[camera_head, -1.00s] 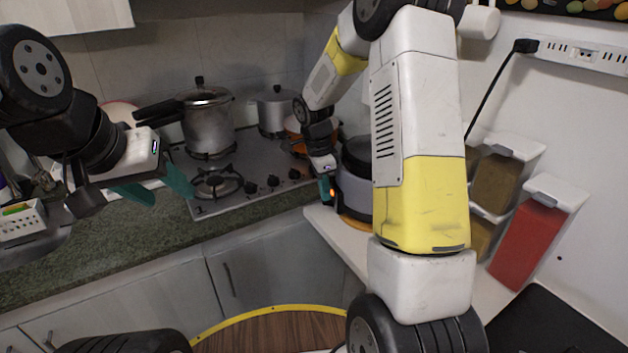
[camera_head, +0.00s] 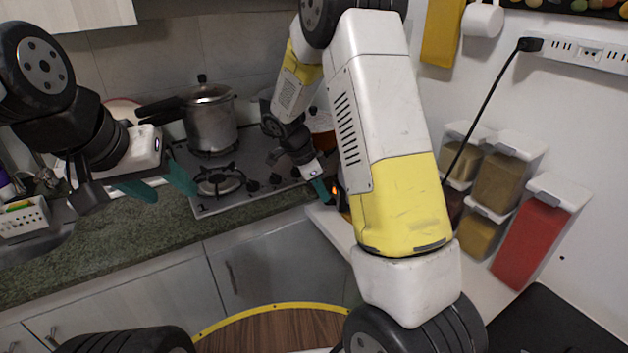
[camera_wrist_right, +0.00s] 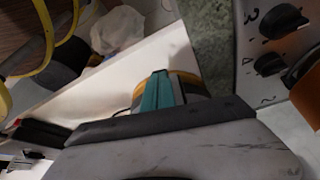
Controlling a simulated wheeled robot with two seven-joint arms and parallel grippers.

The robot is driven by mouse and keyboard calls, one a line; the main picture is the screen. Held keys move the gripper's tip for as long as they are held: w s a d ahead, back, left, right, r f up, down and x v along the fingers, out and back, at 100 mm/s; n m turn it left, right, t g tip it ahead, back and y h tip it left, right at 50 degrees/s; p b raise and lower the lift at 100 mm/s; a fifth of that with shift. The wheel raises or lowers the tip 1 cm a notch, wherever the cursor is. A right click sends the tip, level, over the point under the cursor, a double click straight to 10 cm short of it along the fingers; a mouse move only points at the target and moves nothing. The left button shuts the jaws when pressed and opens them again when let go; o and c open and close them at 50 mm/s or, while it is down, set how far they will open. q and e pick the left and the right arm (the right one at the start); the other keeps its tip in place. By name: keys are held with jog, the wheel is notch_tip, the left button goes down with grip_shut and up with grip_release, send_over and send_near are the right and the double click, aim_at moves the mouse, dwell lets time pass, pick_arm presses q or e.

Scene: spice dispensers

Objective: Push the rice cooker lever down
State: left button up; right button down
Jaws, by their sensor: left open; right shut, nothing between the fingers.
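The rice cooker (camera_head: 342,196) stands on the white counter at the right, mostly hidden behind my right arm in the head view. A small orange light glows on its near side. Its lever cannot be made out. My right gripper (camera_head: 322,191) is shut and empty, with its teal fingertips close to the cooker's front, beside the light. Contact cannot be told. In the right wrist view the shut fingers (camera_wrist_right: 161,91) lie in front of a rounded, orange-edged shape. My left gripper (camera_head: 160,188) is open and empty above the green counter at the left.
The stove (camera_head: 240,186) holds a pressure cooker (camera_head: 211,122); an orange pot (camera_head: 319,122) is partly hidden behind my right arm. Spice dispensers (camera_head: 497,185) and a red container (camera_head: 530,240) line the right wall. A dish rack (camera_head: 22,220) is at the far left.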

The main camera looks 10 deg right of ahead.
jog(key=h, duration=0.1)
jog(key=a+f+h, duration=0.1)
jog(key=h, duration=0.1)
jog(key=shift+f, duration=0.15)
jog(key=shift+d, duration=0.15)
jog(key=shift+d+r, duration=0.4)
jog(key=shift+d, duration=0.2)
